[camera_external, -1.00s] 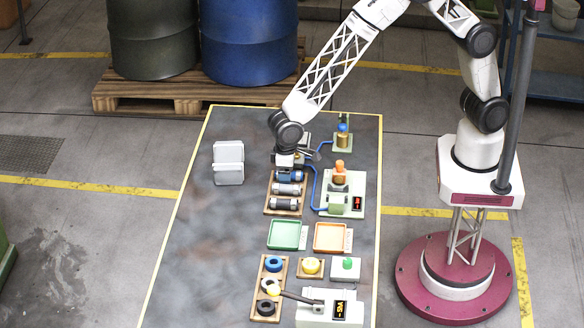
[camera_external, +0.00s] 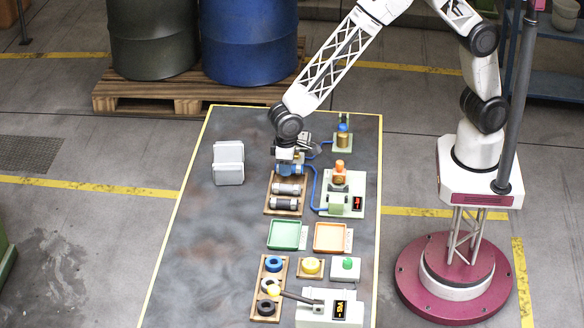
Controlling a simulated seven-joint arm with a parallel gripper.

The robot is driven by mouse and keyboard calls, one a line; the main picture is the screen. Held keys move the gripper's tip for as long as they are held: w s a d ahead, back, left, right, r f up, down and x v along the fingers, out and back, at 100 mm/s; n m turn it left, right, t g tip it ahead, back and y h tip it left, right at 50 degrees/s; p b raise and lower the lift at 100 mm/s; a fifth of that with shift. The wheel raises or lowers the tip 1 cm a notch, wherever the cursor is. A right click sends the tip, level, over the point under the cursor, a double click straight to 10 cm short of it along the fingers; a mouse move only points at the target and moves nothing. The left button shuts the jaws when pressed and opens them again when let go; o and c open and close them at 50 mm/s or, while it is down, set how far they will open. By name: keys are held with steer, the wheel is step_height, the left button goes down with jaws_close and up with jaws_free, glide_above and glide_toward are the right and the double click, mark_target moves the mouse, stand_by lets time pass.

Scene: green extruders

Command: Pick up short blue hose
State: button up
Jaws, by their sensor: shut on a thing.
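The short blue hose (camera_external: 291,170) is at the top end of the wooden hose rack, directly under my gripper (camera_external: 290,164). My gripper points down and is shut on this hose. The fingertips are small and partly hidden by the wrist. The hose looks slightly above the rack, though the exact gap is hard to tell. The wooden rack (camera_external: 270,208) also holds a grey hose (camera_external: 288,188) and a black hose (camera_external: 285,203) below the blue one.
Right of the rack stands a machine with an orange knob (camera_external: 340,165) and thin blue tubing. A green tray (camera_external: 285,234) and an orange tray (camera_external: 330,237) lie below. A white holder (camera_external: 228,163) stands left. The table's left half is mostly clear.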

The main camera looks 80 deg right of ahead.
step_height(320, 180, up, 7)
steer(key=shift+r, duration=0.15)
stand_by(0.8)
